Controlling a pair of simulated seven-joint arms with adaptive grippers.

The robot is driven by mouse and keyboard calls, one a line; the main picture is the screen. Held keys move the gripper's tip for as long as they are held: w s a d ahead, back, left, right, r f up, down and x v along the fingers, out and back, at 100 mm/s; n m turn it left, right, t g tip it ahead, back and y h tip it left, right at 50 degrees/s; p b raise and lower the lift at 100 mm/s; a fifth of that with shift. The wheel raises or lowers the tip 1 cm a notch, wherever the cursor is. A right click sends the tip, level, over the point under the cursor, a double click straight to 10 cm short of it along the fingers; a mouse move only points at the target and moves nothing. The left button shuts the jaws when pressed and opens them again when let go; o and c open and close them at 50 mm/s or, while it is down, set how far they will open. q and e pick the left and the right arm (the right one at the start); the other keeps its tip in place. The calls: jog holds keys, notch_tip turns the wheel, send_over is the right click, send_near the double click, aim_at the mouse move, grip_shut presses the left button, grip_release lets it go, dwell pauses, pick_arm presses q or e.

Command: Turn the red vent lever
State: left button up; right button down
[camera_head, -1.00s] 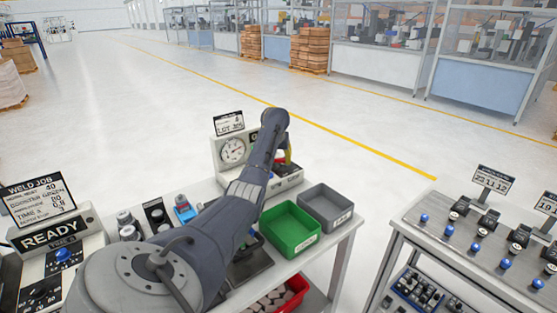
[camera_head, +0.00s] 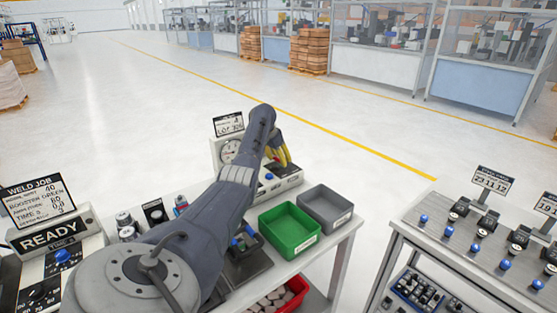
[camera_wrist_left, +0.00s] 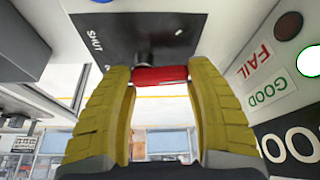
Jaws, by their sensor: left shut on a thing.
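The red vent lever (camera_wrist_left: 160,76) shows in the left wrist view as a short red bar on a dark stem, below a black plate (camera_wrist_left: 120,35) marked "SHUT". My left gripper (camera_wrist_left: 163,92) has its yellow fingers on either side of the lever, shut on it at its two ends. My right gripper is not in view.
A green bin (camera_head: 289,230) and a grey bin (camera_head: 326,207) stand on the table in front of the gauge box. Beside the lever are a lit lamp (camera_wrist_left: 309,61) and "FAIL" and "GOOD" labels. A second table (camera_head: 455,236) stands at right.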

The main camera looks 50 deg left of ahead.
pick_arm(q)
jog(key=shift+w+m+h, duration=0.2)
jog(key=shift+m+h, duration=0.3)
jog(key=shift+m, duration=0.7)
jog(key=shift+f+m, duration=0.1)
jog(key=shift+m, duration=0.3)
jog(key=o, duration=1.2)
jog(key=v, duration=1.2)
jog(key=shift+w+a, duration=0.15)
